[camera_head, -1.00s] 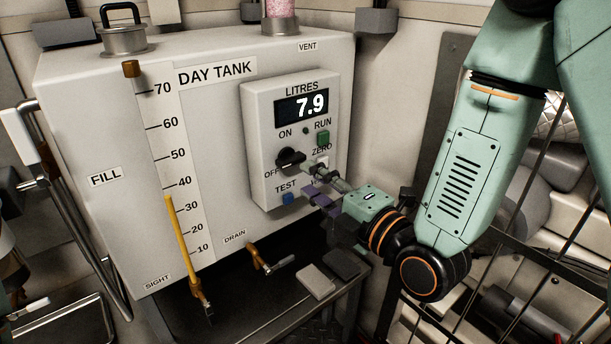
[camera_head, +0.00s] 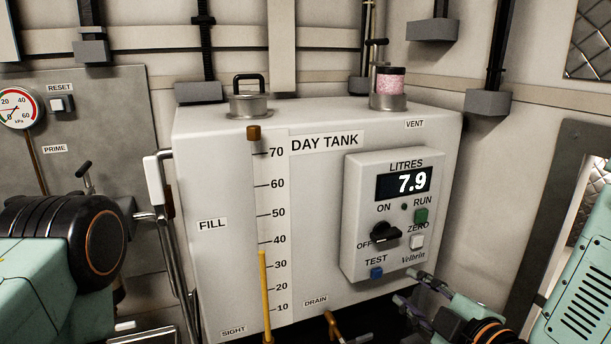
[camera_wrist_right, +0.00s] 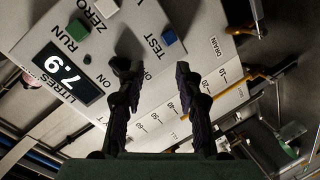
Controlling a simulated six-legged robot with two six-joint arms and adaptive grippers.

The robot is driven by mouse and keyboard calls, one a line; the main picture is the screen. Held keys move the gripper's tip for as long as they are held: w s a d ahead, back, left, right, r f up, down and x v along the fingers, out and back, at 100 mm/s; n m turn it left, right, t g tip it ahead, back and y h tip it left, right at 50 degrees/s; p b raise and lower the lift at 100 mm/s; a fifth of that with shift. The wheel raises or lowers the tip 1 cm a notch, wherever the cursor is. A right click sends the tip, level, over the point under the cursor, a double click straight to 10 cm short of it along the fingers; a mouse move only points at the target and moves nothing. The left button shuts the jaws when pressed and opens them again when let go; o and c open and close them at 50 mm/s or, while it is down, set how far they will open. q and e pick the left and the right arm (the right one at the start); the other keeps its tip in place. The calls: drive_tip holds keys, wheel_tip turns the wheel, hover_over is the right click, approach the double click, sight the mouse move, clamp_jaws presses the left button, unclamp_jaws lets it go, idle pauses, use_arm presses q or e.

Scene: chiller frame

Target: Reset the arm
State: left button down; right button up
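My right gripper (camera_head: 415,288) is low at the right in the head view, below the control box (camera_head: 352,235) on the day tank (camera_head: 225,265). In the right wrist view its two fingers (camera_wrist_right: 155,82) are apart with nothing between them. The box's display (camera_head: 404,184) reads 7.9. The black rotary knob (camera_head: 384,234) sits between the ON and OFF labels, clear of the gripper in the head view. The green RUN button (camera_head: 421,216), white ZERO button (camera_head: 417,242) and blue TEST button (camera_head: 376,273) show. My left arm (camera_head: 65,240) enters at left; its gripper is out of view.
A gauge (camera_head: 18,108) and RESET switch (camera_head: 62,104) are on the panel at left. A white-ended handle (camera_head: 158,180) stands beside the tank. A yellow sight column (camera_head: 266,295) and drain valve (camera_head: 332,325) are at the tank's front.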

drive_tip(key=s+d+f+m+g+h, duration=0.1)
drive_tip(key=s+f+m+g+h, duration=0.1)
drive_tip(key=s+f+m+g, duration=0.5)
drive_tip(key=s+d+f+m+g+h, duration=0.1)
drive_tip(key=s+d+f+m, duration=0.3)
drive_tip(key=f, duration=0.6)
drive_tip(key=s+f+m+g+h, duration=0.1)
drive_tip(key=s+f+m+g, duration=0.1)
drive_tip(key=s+f, duration=0.3)
drive_tip(key=s+f+m+g+p, duration=0.1)
drive_tip(key=s+f+g, duration=0.3)
drive_tip(key=s, duration=1)
wheel_tip(320, 180, down, 2)
drive_tip(key=shift+s+a+f+m+g+h, duration=0.15)
drive_tip(key=shift+a+m+g+h, duration=0.2)
drive_tip(key=shift+m, duration=0.25)
